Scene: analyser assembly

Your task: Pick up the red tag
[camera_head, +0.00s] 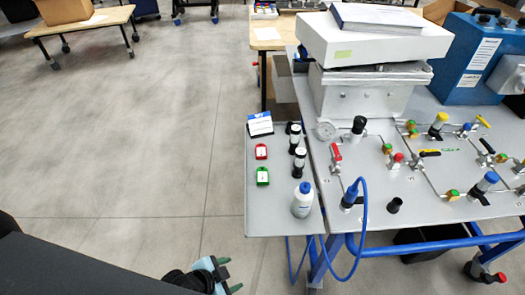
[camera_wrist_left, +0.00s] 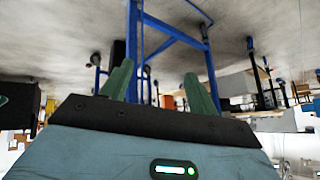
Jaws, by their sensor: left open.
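The red tag (camera_head: 261,152) lies flat on the narrow grey side shelf (camera_head: 268,218) in the head view, with a white label on its face. A green tag (camera_head: 262,176) lies just in front of it. My left gripper (camera_head: 233,274) is at the bottom of the head view, in front of the shelf's left corner and well apart from the red tag. In the left wrist view its two green fingers (camera_wrist_left: 161,85) are spread with nothing between them. The red tag does not show in the wrist view. My right gripper is in neither view.
On the shelf stand a white bottle with a blue cap (camera_head: 302,201), black-and-white cylinders (camera_head: 299,162) and a blue-white card holder (camera_head: 260,125). The grey panel table (camera_head: 420,205) with valves stands to the right. A blue hose (camera_head: 364,225) loops at its near edge. Left floor is open.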

